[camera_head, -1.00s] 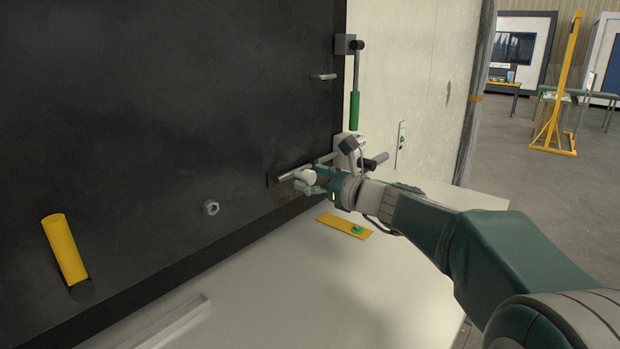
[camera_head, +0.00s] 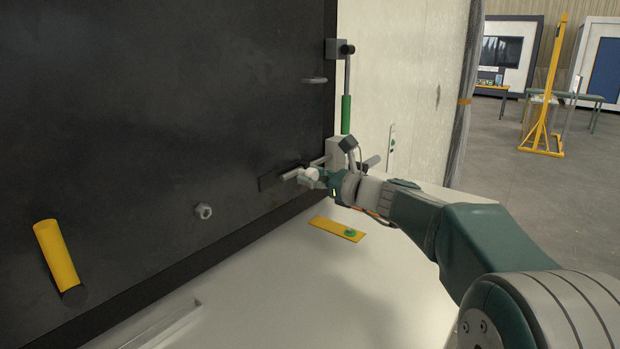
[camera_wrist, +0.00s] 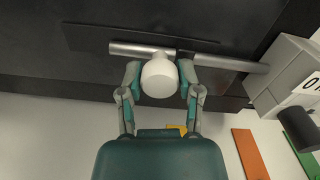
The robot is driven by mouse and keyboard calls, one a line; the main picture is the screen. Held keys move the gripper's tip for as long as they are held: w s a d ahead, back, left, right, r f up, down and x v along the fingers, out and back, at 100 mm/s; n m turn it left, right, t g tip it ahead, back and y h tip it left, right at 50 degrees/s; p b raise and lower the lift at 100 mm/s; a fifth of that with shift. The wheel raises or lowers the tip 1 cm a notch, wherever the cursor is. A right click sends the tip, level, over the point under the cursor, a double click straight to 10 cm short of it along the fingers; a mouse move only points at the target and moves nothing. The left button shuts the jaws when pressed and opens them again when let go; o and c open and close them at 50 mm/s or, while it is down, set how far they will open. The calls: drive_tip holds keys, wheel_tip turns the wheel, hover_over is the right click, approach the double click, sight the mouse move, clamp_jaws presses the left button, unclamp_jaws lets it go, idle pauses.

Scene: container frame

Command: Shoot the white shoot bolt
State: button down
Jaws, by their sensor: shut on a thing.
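The white shoot bolt has a round white knob (camera_head: 309,174) on a grey metal rod (camera_head: 290,175), set along a dark plate (camera_head: 268,182) on the black panel. In the wrist view the white knob (camera_wrist: 160,78) is between my gripper's fingers (camera_wrist: 160,82), which are shut on it. The rod (camera_wrist: 228,62) runs behind the knob, and its right end meets a grey block (camera_wrist: 288,75); I cannot tell how far it enters. In the head view my gripper (camera_head: 322,178) reaches the knob from the right and hides part of the bolt.
A green-handled lever (camera_head: 346,114) hangs above the bolt. A yellow cylinder (camera_head: 56,255) and a hex nut (camera_head: 203,211) are on the panel at left. A yellow strip (camera_head: 337,229) with a green piece lies on the white surface below. A dark cylinder (camera_wrist: 299,128) is near the block.

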drive_tip(key=shift+c, duration=2.2)
unclamp_jaws()
drive_tip(key=shift+w+r, duration=0.1)
drive_tip(key=shift+w, duration=0.05)
drive_tip(key=shift+o, duration=0.9)
drive_tip(key=shift+w, duration=0.1)
drive_tip(key=shift+d, duration=0.1)
drive_tip(key=v, duration=1.2)
drive_tip(key=shift+f, duration=0.2)
